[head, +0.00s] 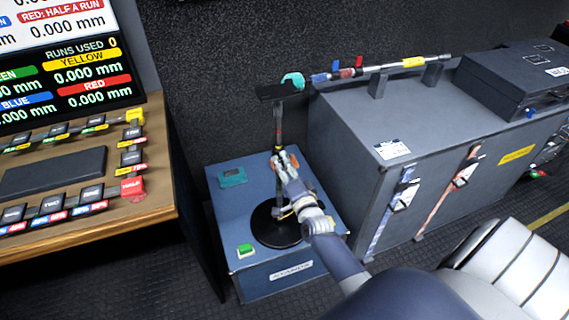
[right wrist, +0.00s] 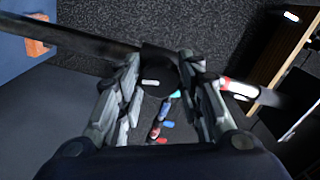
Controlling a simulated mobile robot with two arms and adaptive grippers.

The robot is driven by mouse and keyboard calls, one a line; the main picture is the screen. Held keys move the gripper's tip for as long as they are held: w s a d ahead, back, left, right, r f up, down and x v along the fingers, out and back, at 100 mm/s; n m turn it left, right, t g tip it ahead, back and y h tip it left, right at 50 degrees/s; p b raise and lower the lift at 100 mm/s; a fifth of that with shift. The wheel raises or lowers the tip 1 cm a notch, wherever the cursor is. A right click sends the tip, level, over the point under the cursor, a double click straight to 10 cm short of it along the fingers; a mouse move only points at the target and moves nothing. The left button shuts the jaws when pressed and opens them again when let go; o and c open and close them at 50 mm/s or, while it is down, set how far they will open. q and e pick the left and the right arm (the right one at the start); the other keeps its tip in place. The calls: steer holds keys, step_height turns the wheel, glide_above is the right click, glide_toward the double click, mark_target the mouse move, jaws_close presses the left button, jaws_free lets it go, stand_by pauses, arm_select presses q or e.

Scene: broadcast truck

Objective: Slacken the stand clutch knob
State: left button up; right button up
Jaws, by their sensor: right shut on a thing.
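The stand has a round black base (head: 268,230) and a dark upright pole (head: 278,122). In the right wrist view the pole (right wrist: 75,40) crosses behind the fingertips, with a red and white band to the right. The black clutch knob (right wrist: 156,80), with a white mark, sits between the fingers. My right gripper (head: 283,160) is at the pole about halfway up. In the wrist view the right gripper (right wrist: 160,68) is shut on the knob. In the head view the knob is hidden by the gripper. My left gripper is not in view.
The stand is on a blue-grey box (head: 275,286) with a green button (head: 245,249). A turquoise clamp (head: 293,80) and a banded boom (head: 413,62) sit above, over a grey case (head: 345,118). A wooden control desk (head: 150,190) and readout screen (head: 70,75) are at left.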

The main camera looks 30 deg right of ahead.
steer(key=n+p, duration=0.1)
steer(key=n, duration=0.4)
steer(key=shift+n+p, duration=0.3)
steer(key=shift+f+n+p, duration=0.1)
steer(key=shift+n+p, duration=0.35)
steer(key=shift+n, duration=1.65)
steer(key=o, duration=1.1)
steer(key=v, duration=1.2)
